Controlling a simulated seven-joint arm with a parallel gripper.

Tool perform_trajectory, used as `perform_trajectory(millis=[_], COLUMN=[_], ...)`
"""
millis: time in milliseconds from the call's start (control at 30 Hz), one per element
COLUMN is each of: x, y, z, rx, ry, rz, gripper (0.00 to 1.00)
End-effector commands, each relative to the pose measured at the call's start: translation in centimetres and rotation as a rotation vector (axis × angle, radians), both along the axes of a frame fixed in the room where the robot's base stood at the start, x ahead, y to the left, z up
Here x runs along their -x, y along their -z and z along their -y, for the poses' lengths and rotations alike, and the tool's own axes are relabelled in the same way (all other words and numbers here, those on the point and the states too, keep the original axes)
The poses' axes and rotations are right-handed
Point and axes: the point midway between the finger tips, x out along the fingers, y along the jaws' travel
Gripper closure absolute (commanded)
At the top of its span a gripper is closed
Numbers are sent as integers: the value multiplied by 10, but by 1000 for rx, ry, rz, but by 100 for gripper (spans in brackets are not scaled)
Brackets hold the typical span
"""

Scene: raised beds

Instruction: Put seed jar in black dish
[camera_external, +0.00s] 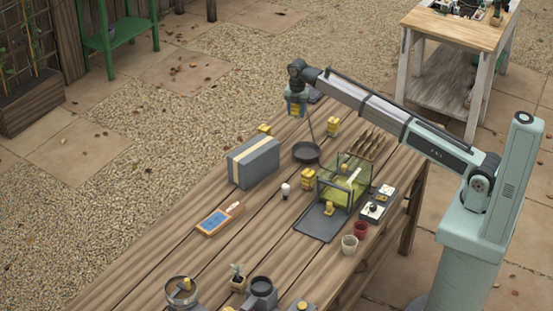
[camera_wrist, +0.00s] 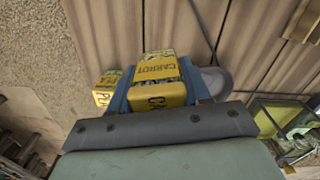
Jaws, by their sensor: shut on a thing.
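My gripper (camera_external: 296,100) is shut on a yellow seed jar (camera_external: 296,109) and holds it above the far part of the wooden table. In the wrist view the held jar (camera_wrist: 159,68) carries a CARROT label and sits between the blue fingers of my gripper (camera_wrist: 160,88). The round black dish (camera_external: 306,152) rests on the table, nearer the external camera than my gripper. A grey rounded piece just right of the jar in the wrist view (camera_wrist: 217,80) looks like part of this dish.
Other yellow jars stand on the table: one by the grey box (camera_external: 264,129), one right of the dish (camera_external: 333,126), one below it (camera_external: 308,180). The grey box (camera_external: 253,161) stands left of the dish. A glass case (camera_external: 345,185) stands to its right.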

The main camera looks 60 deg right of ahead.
Motion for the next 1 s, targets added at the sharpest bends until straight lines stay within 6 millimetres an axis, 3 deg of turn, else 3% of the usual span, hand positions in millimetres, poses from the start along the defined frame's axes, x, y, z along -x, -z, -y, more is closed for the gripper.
perform_trajectory(millis=[33,200,333,500,800,1000], x=[8,40,74,103,103,103], y=[-2,-6,-7,-3,-2,18], z=[-21,-74,-99,-96,-96,-96], rx=[0,0,-1,-1,0,0], ry=[-24,-89,-84,48,193,203], rz=[4,15,17,3,-8,-8], gripper=[86,86,86,86,86,86])
